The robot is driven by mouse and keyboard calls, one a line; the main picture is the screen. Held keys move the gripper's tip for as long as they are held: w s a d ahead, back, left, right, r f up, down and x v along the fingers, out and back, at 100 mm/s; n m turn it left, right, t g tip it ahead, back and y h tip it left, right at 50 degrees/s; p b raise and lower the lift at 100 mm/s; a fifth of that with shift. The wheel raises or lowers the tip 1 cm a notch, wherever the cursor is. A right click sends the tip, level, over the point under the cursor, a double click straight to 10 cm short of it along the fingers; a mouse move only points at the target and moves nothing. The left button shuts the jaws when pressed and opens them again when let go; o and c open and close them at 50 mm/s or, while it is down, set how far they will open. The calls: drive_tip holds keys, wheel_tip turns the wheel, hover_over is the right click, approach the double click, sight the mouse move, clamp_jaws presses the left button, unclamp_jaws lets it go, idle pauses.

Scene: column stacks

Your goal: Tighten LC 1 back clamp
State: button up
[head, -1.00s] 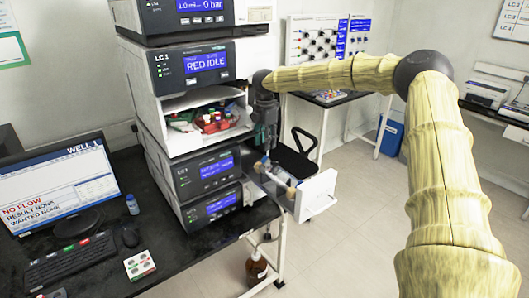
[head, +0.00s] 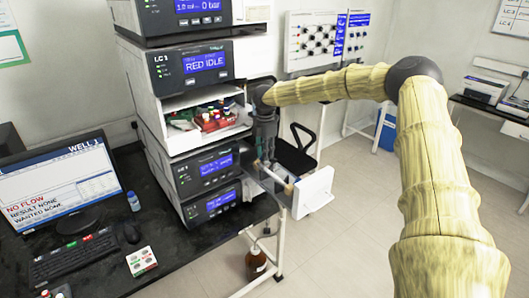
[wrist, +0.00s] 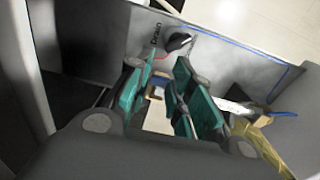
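The LC 1 stack shows in the head view, with an LC 1 panel (head: 205,65) reading RED IDLE. A pulled-out drawer with a white front (head: 315,192) sticks out from its lower right side. A pale bar-like part with a tan end (head: 288,188) lies in the drawer; I cannot make out the back clamp. My gripper (head: 265,155) points down over the drawer's inner end. In the wrist view, my gripper's teal fingers (wrist: 163,95) are apart. A small tan part (wrist: 155,78) shows between or behind them; contact is unclear. A white piece (wrist: 235,108) lies to their right.
The drawer's grey wall (wrist: 215,65) carries a Drain label, a dark fitting and blue tubing, close beyond the fingers. An open shelf with coloured caps (head: 212,118) sits above. A brown bottle (head: 256,262) stands below.

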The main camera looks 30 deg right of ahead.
clamp_jaws()
